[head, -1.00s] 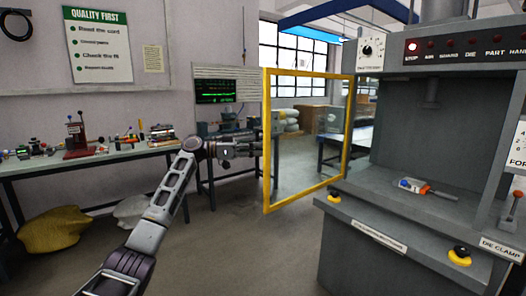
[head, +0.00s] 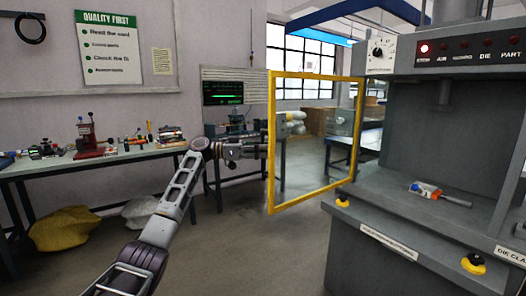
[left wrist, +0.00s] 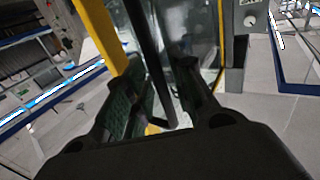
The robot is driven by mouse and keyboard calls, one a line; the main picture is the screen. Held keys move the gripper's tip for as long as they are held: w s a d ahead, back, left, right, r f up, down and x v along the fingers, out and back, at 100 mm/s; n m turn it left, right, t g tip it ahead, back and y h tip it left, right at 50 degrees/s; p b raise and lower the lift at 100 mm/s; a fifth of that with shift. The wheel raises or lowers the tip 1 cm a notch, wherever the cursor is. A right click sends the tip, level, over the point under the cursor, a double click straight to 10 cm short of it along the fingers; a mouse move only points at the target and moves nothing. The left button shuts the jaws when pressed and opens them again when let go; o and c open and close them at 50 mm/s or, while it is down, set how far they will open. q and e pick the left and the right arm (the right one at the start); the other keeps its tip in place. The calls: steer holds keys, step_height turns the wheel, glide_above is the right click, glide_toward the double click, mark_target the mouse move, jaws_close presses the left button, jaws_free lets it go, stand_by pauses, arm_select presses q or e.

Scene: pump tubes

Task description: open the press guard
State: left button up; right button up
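The press guard (head: 272,180) is a clear panel in a yellow frame, standing swung out from the left side of the grey press (head: 425,110). My left gripper (head: 264,150) is at the frame's outer left upright in the head view. In the left wrist view, the two fingers (left wrist: 160,85) stand apart on either side of a dark bar (left wrist: 146,45), likely the guard's handle. A gap shows between the bar and the right finger. The yellow frame (left wrist: 97,35) is just left of the fingers. My right gripper is not in view.
A blue-and-orange tool (head: 427,190) lies on the press bed. A workbench (head: 125,155) with several items stands at the left wall, with sacks (head: 62,228) below. The floor before the guard is clear.

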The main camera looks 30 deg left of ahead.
arm_select(q)
steer(key=shift+a, duration=0.1)
stand_by(0.3)
steer(key=shift+v, duration=5.95)
